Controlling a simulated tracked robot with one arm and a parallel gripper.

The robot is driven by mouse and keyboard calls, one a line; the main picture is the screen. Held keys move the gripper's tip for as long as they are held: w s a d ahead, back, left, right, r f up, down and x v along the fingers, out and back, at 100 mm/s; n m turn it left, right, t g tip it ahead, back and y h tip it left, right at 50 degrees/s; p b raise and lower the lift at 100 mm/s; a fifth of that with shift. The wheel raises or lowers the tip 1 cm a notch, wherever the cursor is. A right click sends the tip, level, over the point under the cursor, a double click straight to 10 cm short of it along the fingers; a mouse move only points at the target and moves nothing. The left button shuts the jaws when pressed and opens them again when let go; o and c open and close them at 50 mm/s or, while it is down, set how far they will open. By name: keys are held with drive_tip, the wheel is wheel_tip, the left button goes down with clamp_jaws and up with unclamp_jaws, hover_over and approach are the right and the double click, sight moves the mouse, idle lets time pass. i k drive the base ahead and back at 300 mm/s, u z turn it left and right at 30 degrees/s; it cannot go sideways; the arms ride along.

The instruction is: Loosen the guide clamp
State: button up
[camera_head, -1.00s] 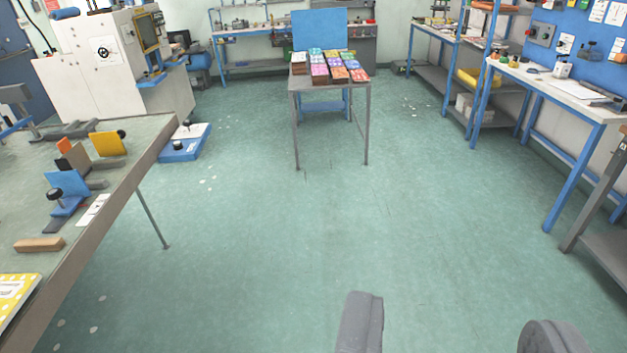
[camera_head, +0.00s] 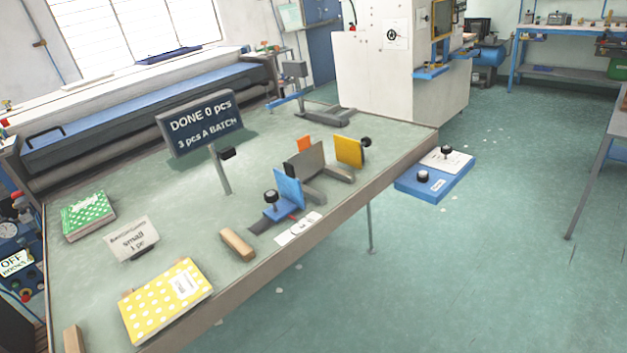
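On the grey-green table stands a guide-like fixture. It has a blue upright plate (camera_head: 289,188) on a blue foot, with a black knob (camera_head: 270,196) at its left. A grey upright plate (camera_head: 306,165) stands behind it. A yellow plate (camera_head: 349,151) with a black knob (camera_head: 366,142) at its side stands further right, and a small orange piece (camera_head: 304,144) shows behind. None is labelled as the guide clamp, and I cannot tell whether either knob is tight. My gripper is not in view now.
The table (camera_head: 180,195) holds a sign (camera_head: 200,122), a yellow dotted book (camera_head: 166,300), a green book (camera_head: 88,215), a small card (camera_head: 133,240) and a wooden block (camera_head: 238,244). A blue plate with two black knobs (camera_head: 432,185) lies beyond its right edge. Open floor lies right.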

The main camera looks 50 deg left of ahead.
sight(272, 196)
drive_tip(key=u, duration=0.5)
drive_tip(key=i, duration=1.1)
drive_tip(key=u, duration=1.2)
drive_tip(key=i, duration=0.8)
drive_tip(key=u, duration=0.4)
drive_tip(key=k, duration=0.85)
drive_tip(key=u, duration=0.2)
drive_tip(key=i, duration=0.85)
drive_tip(key=z, duration=0.1)
